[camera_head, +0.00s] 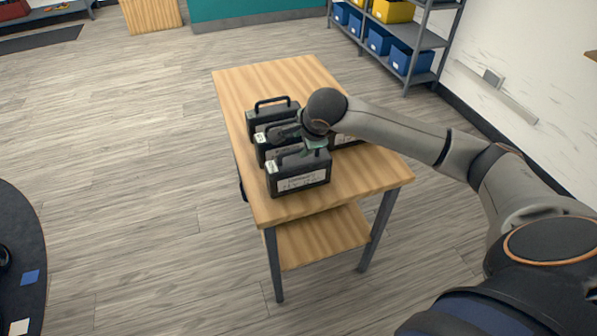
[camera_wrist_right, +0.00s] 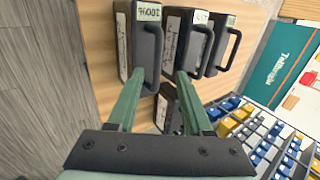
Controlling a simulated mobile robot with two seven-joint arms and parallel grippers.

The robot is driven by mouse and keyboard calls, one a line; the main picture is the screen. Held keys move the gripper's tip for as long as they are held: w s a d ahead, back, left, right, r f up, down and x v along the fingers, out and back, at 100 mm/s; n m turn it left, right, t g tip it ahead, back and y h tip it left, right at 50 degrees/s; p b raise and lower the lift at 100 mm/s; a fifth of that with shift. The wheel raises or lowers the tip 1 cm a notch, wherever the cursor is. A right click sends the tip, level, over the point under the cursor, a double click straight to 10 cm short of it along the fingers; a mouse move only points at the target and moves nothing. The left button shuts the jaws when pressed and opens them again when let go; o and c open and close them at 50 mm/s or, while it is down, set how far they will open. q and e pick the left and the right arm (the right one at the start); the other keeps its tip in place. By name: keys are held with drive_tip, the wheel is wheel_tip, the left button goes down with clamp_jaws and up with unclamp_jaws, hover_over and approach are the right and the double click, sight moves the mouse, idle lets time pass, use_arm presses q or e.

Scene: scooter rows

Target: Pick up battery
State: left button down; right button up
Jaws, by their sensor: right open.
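Several black battery cases with top handles and white labels stand upright on a wooden table (camera_head: 320,82). The front battery (camera_head: 299,178) is nearest me; a middle one (camera_head: 262,151) and a back one (camera_head: 264,116) stand behind it. Another (camera_head: 346,141) is mostly hidden behind my right arm. My right gripper (camera_head: 291,134) is over the row, close to the front and middle batteries. My left gripper is out of view.
Two more batteries (camera_wrist_right: 185,50) (camera_wrist_right: 226,42) stand close beside the left one in the wrist view, leaving narrow gaps. The table's right front part is bare. A grey shelf with blue bins (camera_head: 409,60) stands behind, and a white wall (camera_head: 540,60) is to the right.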

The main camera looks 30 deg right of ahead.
sight(299, 150)
drive_tip(key=shift+s+d+p+x, duration=0.1)
drive_tip(key=shift+p+x, duration=0.1)
drive_tip(key=shift+x, duration=1.2)
drive_tip(key=shift+s+d+p+x, duration=0.15)
drive_tip(key=shift+x, duration=1.25)
drive_tip(key=shift+f, duration=0.15)
clamp_jaws()
drive_tip(key=shift+w+r, duration=0.2)
drive_tip(key=shift+r, duration=0.05)
